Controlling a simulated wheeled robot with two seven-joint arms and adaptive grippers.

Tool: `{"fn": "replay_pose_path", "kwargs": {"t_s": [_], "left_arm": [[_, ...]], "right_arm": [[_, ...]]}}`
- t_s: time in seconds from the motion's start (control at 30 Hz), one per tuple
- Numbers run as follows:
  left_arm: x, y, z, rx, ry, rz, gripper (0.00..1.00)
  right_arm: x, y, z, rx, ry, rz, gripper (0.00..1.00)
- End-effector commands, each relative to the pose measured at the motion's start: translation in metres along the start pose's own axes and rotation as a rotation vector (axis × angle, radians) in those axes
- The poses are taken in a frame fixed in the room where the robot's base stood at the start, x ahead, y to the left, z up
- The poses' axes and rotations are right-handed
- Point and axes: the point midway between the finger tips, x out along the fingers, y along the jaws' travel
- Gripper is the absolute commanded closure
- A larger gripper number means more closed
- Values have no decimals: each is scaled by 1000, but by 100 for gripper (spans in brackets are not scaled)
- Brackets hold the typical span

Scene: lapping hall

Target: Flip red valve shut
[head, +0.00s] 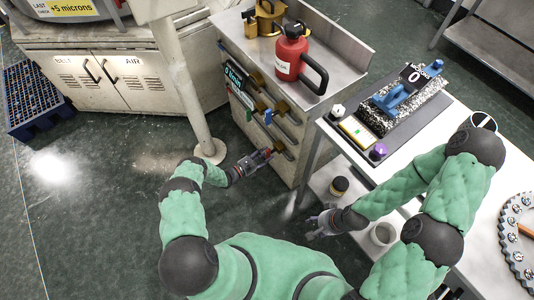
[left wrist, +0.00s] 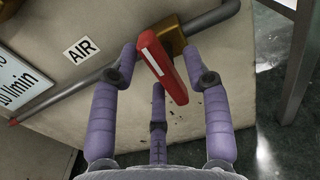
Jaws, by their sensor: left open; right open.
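The red valve lever (left wrist: 172,76) sits on a brass valve body (left wrist: 174,36) on a grey pipe, next to an "AIR" label. The lever points across the pipe, not along it. My left gripper (head: 264,155) is at the low front of the pale cabinet. In the left wrist view its purple fingers (left wrist: 158,62) are open, with the lever between them; one finger is to each side and a third is below. I cannot tell whether any finger touches it. My right gripper (head: 314,228) is open and empty beside the white table.
Other pipes with brass valves (head: 264,104) run above on the cabinet front (head: 232,62). A red can (head: 291,55) stands on its top. The white table (head: 459,110) is close at the right, with a narrow gap of floor between. Open floor (head: 110,190) lies left.

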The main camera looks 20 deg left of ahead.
Motion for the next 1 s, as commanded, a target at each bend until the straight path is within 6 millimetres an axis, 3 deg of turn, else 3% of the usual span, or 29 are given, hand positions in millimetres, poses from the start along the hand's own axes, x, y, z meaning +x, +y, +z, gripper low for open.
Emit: {"fn": "replay_pose_path", "kwargs": {"t_s": [0.3,0.5,0.7,1.0], "left_arm": [[-63,2,0,0,0,5,52],[-93,1,0,1,1,3,52],[-105,1,0,1,-1,1,52],[-106,0,0,1,-1,1,52]], "right_arm": [[0,0,0,0,0,0,52],[0,0,0,0,0,0,52],[0,0,0,0,0,0,52],[0,0,0,0,0,0,52]]}}
